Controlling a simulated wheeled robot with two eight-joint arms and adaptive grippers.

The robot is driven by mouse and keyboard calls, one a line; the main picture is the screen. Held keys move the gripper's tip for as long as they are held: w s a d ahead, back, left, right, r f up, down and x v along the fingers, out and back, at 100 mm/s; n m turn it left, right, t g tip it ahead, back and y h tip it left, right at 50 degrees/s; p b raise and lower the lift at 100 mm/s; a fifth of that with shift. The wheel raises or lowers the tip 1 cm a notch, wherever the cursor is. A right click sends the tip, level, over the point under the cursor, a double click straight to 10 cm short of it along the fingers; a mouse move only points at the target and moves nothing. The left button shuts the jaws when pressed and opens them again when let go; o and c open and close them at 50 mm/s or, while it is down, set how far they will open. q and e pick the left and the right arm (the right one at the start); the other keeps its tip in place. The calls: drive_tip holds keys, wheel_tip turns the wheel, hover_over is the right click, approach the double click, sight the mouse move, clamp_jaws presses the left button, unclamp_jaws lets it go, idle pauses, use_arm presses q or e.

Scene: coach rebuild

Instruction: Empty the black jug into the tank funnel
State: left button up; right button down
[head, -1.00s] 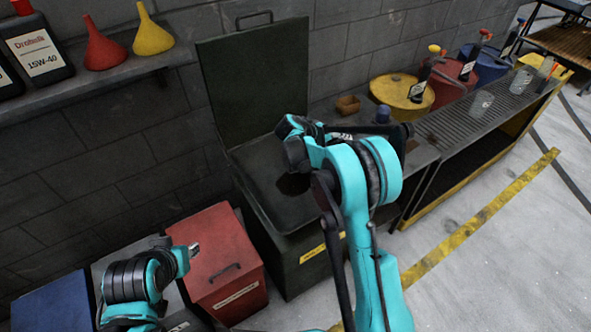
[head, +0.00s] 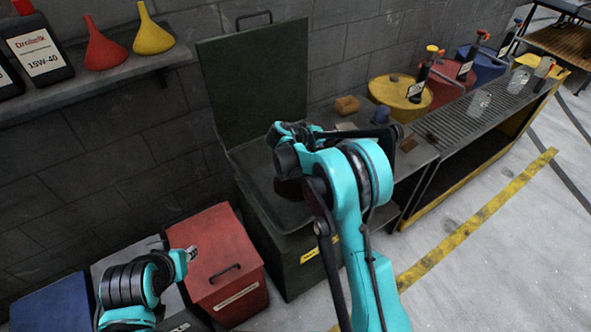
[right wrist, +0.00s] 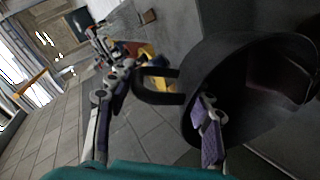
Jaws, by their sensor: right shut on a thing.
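The black jug (right wrist: 235,75) fills the right side of the right wrist view, tilted, with its dark mouth partly in sight. My right gripper (right wrist: 168,88) is shut on its loop handle (right wrist: 150,86). In the head view my right arm reaches over the open dark green tank (head: 300,255), and hides most of the jug and gripper. A dark rounded shape shows under the wrist there; I cannot tell whether it is jug or funnel. No funnel shows clearly at the tank. My left gripper (head: 192,254) is above the red bin; its jaws are too small to judge.
A red funnel (head: 104,45) and a yellow funnel (head: 152,33) stand on the wall shelf beside an oil bottle (head: 40,50). The red bin (head: 222,265) is left of the tank. A grated bench (head: 465,120) and coloured drums stand right. Floor at right is clear.

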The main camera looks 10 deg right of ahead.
drive_tip(key=shift+s+a+r+h, duration=0.1)
drive_tip(key=shift+a+r+h, duration=0.2)
drive_tip(key=shift+a, duration=0.25)
